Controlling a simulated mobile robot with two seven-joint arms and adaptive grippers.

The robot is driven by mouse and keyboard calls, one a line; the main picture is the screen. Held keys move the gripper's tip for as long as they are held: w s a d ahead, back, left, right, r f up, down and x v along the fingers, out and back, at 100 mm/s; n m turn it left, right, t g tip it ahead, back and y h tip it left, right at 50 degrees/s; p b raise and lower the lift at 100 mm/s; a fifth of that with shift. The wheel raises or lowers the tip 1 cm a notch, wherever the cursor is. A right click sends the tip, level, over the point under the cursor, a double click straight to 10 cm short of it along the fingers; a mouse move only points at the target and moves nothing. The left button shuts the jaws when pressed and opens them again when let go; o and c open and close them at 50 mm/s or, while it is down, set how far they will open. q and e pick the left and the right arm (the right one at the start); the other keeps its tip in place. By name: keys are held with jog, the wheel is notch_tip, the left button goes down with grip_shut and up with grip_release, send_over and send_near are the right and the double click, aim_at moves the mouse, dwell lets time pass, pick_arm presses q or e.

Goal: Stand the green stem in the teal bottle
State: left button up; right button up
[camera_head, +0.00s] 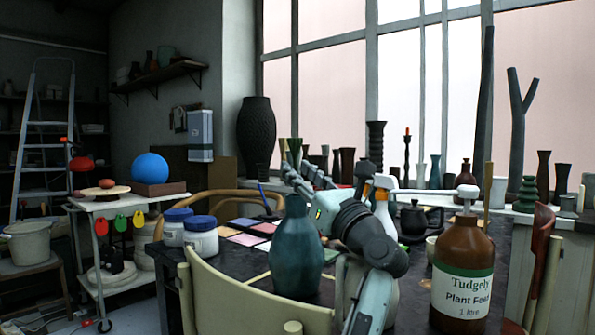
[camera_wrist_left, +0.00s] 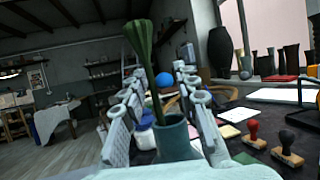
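The teal bottle (camera_head: 297,255) stands upright on the dark table in the head view. Its mouth (camera_wrist_left: 174,135) shows low in the left wrist view. The green stem (camera_wrist_left: 141,50) rises from the bottle's mouth, leaning left, with its flared top up. Its lower end appears inside the rim; how deep is hidden. My left gripper (camera_head: 300,172) is open just above and behind the bottle. In the wrist view its fingers (camera_wrist_left: 157,80) stand apart on both sides of the stem. My right gripper is not in view.
A brown plant-feed bottle (camera_head: 463,270) stands right of my arm. White jars with blue lids (camera_head: 201,240) stand left of the bottle. A white spray bottle (camera_head: 383,205) and a dark teapot (camera_head: 415,220) are behind. A chair back (camera_head: 235,290) is in front. Stamps (camera_wrist_left: 253,135) lie on the table.

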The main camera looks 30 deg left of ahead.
pick_arm(q)
jog(key=s+d, duration=0.4)
jog(key=d, duration=0.7)
jog(key=shift+s, duration=0.4)
jog(key=shift+d, duration=0.1)
